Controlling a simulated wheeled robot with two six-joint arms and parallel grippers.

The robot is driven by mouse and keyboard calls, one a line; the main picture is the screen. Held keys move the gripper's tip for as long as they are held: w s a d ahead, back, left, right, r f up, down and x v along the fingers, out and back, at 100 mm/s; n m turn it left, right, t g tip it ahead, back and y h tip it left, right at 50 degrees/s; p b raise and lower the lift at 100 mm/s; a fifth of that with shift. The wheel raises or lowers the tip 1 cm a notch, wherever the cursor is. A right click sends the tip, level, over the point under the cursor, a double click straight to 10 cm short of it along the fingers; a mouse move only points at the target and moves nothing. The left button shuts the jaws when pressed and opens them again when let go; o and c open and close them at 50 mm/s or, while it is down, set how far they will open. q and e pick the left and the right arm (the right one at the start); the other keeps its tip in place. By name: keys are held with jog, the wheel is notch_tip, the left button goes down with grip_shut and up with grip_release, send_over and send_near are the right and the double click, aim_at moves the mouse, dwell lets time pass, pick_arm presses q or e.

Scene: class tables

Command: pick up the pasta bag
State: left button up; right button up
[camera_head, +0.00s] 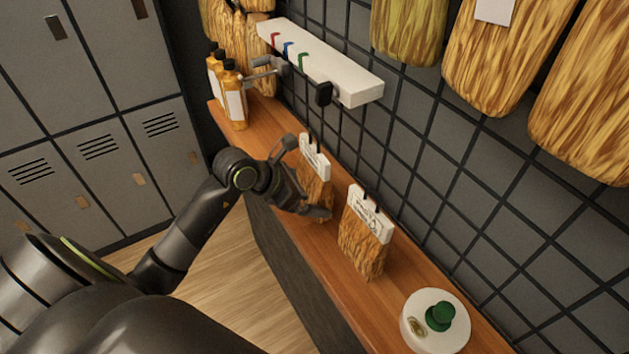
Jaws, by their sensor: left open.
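Two brown, grain-patterned bags with white label tops and dark clips stand on the wooden shelf. The farther bag (316,184) is by my left gripper, and the nearer bag (362,245) stands apart to the right. The label writing is too small to tell for sure which is the pasta bag. My left gripper (304,178) is open, one finger toward the far side and one toward the near side of the farther bag. I cannot tell whether the fingers touch it. The gripper hides part of that bag's left side. My right gripper is not in view.
The wooden shelf (295,228) runs along a dark tiled wall. Amber bottles (235,103) stand at its far end, a white round container (436,322) with a green knob at its near end. A white rack (325,64) juts above. Grey lockers (95,110) stand at left.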

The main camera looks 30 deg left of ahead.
pick_arm(q)
jog(key=shift+w+d+f, duration=0.2)
jog(key=shift+w+f, duration=0.1)
jog(key=shift+f, duration=0.1)
jog(key=shift+c, duration=0.3)
jog(key=c, duration=0.7)
jog(key=shift+o, duration=0.2)
jog(key=shift+r, duration=0.1)
